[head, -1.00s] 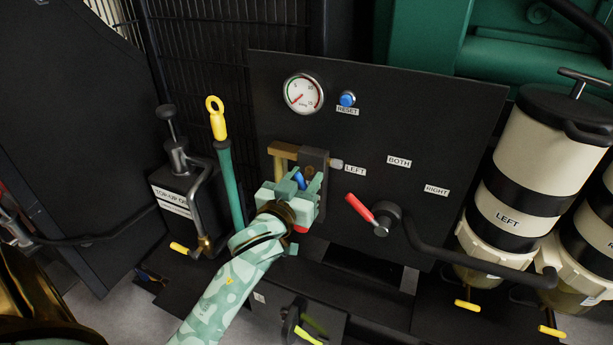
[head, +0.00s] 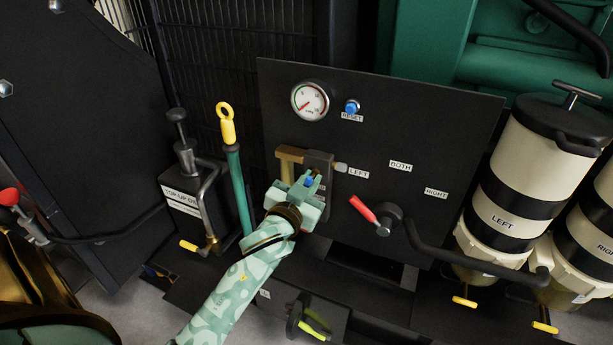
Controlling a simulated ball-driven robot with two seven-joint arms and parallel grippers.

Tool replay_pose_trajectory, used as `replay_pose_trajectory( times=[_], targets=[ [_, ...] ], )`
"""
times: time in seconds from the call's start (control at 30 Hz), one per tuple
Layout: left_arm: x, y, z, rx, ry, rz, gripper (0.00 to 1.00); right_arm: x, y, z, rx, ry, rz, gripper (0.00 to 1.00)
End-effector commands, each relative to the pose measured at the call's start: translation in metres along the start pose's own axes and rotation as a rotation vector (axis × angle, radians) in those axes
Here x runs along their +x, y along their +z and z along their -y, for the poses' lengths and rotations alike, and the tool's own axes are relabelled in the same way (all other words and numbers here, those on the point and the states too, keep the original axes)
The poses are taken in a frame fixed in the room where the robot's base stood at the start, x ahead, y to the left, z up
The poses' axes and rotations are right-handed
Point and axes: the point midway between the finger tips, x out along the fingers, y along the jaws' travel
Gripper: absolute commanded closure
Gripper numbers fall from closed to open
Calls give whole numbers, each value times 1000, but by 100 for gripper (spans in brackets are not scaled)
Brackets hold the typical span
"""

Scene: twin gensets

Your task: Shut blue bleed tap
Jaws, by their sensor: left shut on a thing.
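The blue bleed tap (head: 309,181) shows only as a small bit of blue between the fingers of my left gripper (head: 311,184). The gripper is shut on it, and its fingers and wrist hide most of the tap. A brass pipe (head: 287,166) and a dark block (head: 318,165) with a pale metal fitting sit just above the gripper on the black panel (head: 430,130). My left arm reaches up from the bottom of the view. My right gripper is not in view.
Right of the tap is a red selector lever (head: 363,209). A gauge (head: 310,101) and blue reset button (head: 352,107) are above. Left are a yellow-ringed dipstick (head: 226,125) and the top-up pump (head: 187,160). Filter canisters (head: 515,180) stand at right.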

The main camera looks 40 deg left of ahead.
Motion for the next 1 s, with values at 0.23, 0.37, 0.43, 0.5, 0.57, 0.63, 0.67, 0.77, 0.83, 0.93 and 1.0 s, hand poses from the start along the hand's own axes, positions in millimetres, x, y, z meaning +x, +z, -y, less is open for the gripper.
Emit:
replay_pose_trajectory(
  times=[0.23,0.37,0.43,0.5,0.57,0.63,0.67,0.77,0.83,0.93,1.0],
  targets=[
    [-1,-5,0,228,1,-1,100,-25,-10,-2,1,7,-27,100],
    [-1,-4,0,352,2,0,100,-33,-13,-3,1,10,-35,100],
    [-1,-3,0,419,2,0,100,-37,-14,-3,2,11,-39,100],
    [-1,-3,0,486,2,0,100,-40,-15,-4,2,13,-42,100],
    [-1,-2,0,543,2,0,100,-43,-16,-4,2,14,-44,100],
    [0,-2,0,609,3,0,100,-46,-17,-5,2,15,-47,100],
    [0,-2,0,639,3,0,100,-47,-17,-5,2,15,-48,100],
    [0,-1,0,734,3,0,100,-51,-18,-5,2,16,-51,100],
    [0,-1,0,800,3,0,100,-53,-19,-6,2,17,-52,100],
    [0,-1,0,895,3,0,100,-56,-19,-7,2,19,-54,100],
    [0,0,0,961,3,0,100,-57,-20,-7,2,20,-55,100]
  ],
)
